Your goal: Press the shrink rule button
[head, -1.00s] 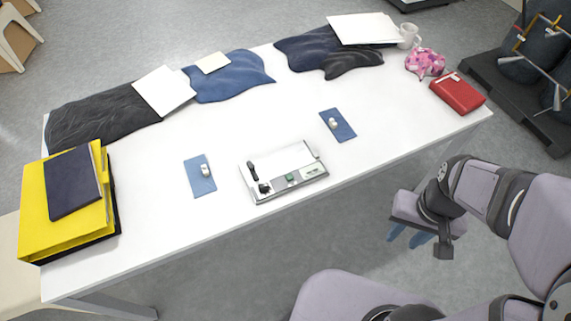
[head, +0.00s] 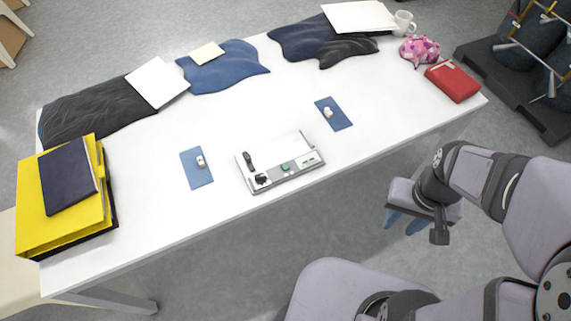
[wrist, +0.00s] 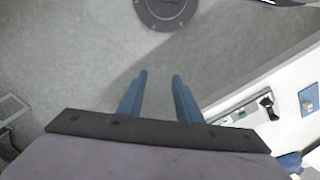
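A white-and-grey control panel (head: 279,160) lies near the front edge of the white table. I cannot read any marking that names the shrink rule button. My gripper (head: 404,220) is off the table's front edge, right of the panel and apart from it. In the wrist view my gripper (wrist: 160,75) has its two blue fingers apart with nothing between them. The panel (wrist: 244,113) shows there at the right.
Blue pads (head: 197,168) and (head: 341,121), each bearing a small white item, flank the panel. Dark and blue cloths (head: 228,70) lie along the back. A red case (head: 453,82) sits at right.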

